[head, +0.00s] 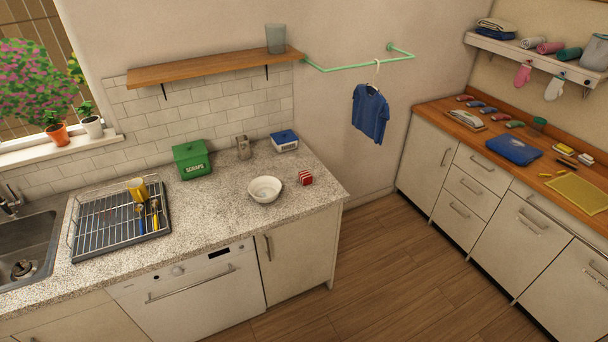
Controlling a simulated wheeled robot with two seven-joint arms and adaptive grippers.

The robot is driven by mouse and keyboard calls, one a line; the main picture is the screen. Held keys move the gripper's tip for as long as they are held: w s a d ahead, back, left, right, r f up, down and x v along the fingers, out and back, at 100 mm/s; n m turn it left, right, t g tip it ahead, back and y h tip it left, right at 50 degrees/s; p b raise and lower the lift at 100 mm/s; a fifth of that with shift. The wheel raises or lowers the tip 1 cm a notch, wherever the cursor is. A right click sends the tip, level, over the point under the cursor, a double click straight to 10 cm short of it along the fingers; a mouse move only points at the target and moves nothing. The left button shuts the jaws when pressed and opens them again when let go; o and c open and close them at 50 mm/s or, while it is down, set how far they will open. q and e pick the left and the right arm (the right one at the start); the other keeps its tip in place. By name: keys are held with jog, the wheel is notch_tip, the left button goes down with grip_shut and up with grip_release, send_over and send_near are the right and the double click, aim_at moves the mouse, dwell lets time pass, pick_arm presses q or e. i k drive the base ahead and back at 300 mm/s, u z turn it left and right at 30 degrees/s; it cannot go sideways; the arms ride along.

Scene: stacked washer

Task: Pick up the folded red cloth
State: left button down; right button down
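A small red item with white markings (305,178) sits on the speckled counter (210,240) near its right end, just right of a white bowl (265,190). It may be the folded red cloth, but it is too small to tell cloth from a box. Small reddish items (515,124) also lie on the wooden counter (450,108) at the right, and I cannot tell what they are. Neither of my grippers is in view.
A green scraps bin (191,160), a metal grater-like item (243,147) and a blue-lidded box (284,141) stand behind the bowl. A dish rack (118,222) is at the left. A blue shirt (370,112) hangs from a green rail (350,66). The wooden floor (400,270) is clear.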

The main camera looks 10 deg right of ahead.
aim_at(305, 177)
jog(key=u, duration=0.55)
jog(key=i, duration=0.45)
jog(key=u, duration=0.75)
jog(key=i, duration=1.35)
jog(key=z, duration=0.8)
